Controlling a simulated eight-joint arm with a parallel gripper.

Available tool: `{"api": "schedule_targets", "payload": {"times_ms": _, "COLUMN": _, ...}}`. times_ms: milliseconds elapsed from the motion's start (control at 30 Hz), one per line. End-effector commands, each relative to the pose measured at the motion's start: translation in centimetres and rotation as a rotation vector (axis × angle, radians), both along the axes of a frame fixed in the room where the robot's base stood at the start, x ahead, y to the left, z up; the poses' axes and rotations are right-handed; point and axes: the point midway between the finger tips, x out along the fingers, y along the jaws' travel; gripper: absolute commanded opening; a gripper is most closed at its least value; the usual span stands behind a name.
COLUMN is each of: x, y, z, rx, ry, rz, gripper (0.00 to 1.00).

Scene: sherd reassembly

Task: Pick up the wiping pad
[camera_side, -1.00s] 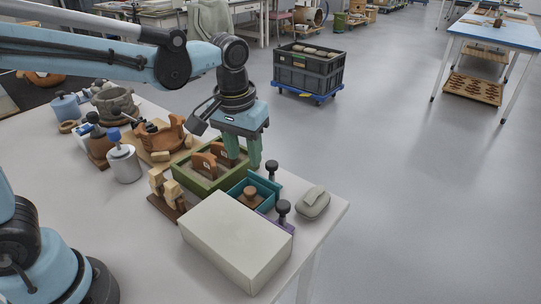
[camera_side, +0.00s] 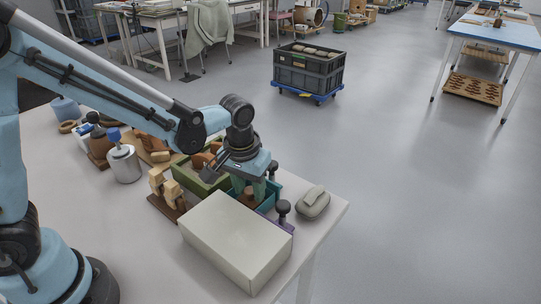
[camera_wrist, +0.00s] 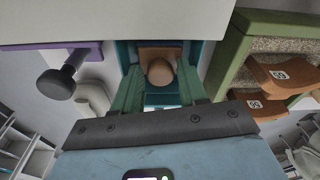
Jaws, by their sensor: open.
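The wiping pad (camera_wrist: 159,71) appears to be the brown block with a round wooden knob, sitting in a teal open box (camera_side: 273,193). In the side view the pad (camera_side: 249,193) shows only partly, behind my fingers and the box wall. My gripper (camera_wrist: 159,82) is open and points down over the box. Its two green fingers stand on either side of the knob in the wrist view, with gaps to it. I cannot tell how deep the fingertips reach or whether they touch the pad.
A large pale box (camera_side: 225,235) stands close in front of the teal box. A green tray (camera_side: 198,178) with brown sherds is behind left. A purple holder with a black knob (camera_side: 283,208) and a grey lidded item (camera_side: 313,204) are at right. Wooden clamps (camera_side: 165,190) stand left.

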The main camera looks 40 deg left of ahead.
Motion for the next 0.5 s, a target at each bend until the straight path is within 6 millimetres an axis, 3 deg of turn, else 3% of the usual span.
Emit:
{"api": "schedule_targets", "payload": {"times_ms": 333, "x": 0.06, "y": 0.03, "z": -0.71, "rx": -0.002, "ry": 0.000, "rz": 0.000, "gripper": 0.42}}
{"api": "schedule_targets", "payload": {"times_ms": 500, "x": 0.06, "y": 0.03, "z": -0.70, "rx": -0.002, "ry": 0.000, "rz": 0.000, "gripper": 0.17}}
